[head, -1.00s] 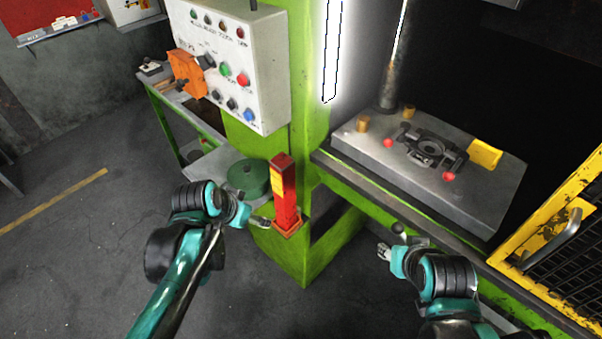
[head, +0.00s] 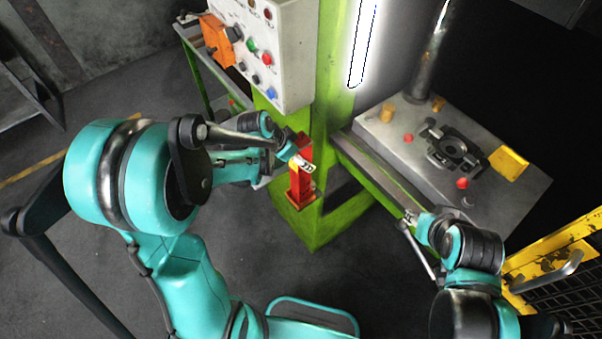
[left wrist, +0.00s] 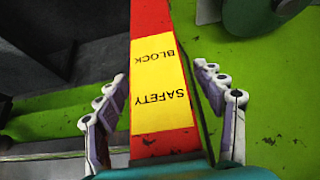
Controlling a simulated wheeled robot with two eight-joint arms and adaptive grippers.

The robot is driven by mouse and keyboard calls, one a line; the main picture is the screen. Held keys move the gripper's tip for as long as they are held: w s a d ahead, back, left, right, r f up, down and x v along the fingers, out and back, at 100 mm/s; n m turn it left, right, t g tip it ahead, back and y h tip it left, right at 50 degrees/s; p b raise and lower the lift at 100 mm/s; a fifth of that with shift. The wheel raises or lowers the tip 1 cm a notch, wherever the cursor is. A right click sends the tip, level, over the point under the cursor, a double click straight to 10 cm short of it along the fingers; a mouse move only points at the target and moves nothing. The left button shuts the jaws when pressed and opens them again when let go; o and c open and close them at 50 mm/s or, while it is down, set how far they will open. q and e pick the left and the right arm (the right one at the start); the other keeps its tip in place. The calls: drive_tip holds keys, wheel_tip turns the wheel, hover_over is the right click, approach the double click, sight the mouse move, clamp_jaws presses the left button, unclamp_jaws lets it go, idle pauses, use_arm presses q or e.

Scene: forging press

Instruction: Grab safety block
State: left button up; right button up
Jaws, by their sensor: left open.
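The safety block (head: 299,188) is a red upright post with a yellow label. It stands in an orange base at the corner of the green press frame. In the left wrist view the block (left wrist: 162,18) runs up the middle with its "SAFETY BLOCK" label towards me. My left gripper (head: 304,164) is at the block's upper part and hides some of it. In the left wrist view the left gripper (left wrist: 158,88) is open, with one finger on each side of the block and gaps showing. My right gripper (head: 411,218) is by the press table edge; its finger opening is unclear.
A control panel (head: 270,50) with buttons hangs above and left of the block. The press bed (head: 385,140) with a dark fixture (head: 452,150) lies to the right. A yellow mesh guard (head: 545,250) stands at the lower right. The floor in front is free.

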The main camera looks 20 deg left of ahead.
use_arm(q)
drive_tip(key=shift+w+f, duration=0.15)
drive_tip(key=shift+f, duration=0.2)
drive_tip(key=shift+r, duration=0.1)
clamp_jaws()
